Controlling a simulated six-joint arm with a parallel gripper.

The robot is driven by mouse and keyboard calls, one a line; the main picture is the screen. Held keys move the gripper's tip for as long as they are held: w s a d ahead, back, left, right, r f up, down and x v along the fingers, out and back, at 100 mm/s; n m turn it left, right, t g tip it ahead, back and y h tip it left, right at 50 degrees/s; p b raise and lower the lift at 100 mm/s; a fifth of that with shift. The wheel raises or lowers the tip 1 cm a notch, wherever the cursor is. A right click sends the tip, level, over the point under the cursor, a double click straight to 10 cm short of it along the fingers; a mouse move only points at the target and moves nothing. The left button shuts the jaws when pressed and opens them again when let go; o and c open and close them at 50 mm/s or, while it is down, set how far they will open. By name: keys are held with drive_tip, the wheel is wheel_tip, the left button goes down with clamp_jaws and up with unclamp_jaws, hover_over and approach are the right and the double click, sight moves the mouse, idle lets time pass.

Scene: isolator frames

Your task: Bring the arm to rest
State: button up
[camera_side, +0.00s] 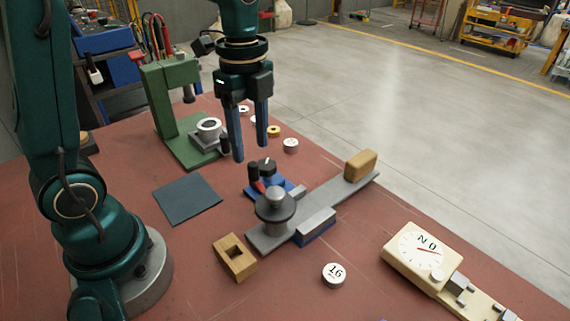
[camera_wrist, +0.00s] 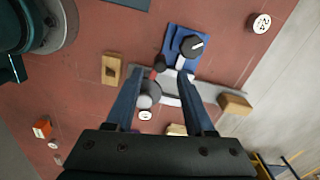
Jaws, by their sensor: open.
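My gripper (camera_side: 249,142) hangs fingers-down above the red table (camera_side: 185,265), its two blue fingers apart with nothing between them. In the side view it is over the far middle of the table, behind a grey bar fixture (camera_side: 330,202) with a round metal weight (camera_side: 275,205) on its near end and a wooden block (camera_side: 361,165) on its far end. In the wrist view the open fingers (camera_wrist: 166,95) point towards that fixture, and the weight (camera_wrist: 149,93) shows beside the left finger.
A green press (camera_side: 170,110) stands at the left. A blue device with a black knob (camera_side: 267,167) and a wooden block with a square hole (camera_side: 234,258) are near the bar. A cream dial gauge (camera_side: 421,251) is at the right. A dark mat (camera_side: 187,200) lies bare.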

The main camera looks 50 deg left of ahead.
drive_tip(key=shift+r, duration=0.35)
drive_tip(key=s+d+r+n+t, duration=0.1)
drive_tip(key=s+d+n+t, duration=0.2)
drive_tip(key=s+n, duration=0.6)
drive_tip(key=n+t, duration=0.2)
drive_tip(key=n, duration=0.5)
drive_tip(key=shift+r+t, duration=0.15)
drive_tip(key=shift+t, duration=0.15)
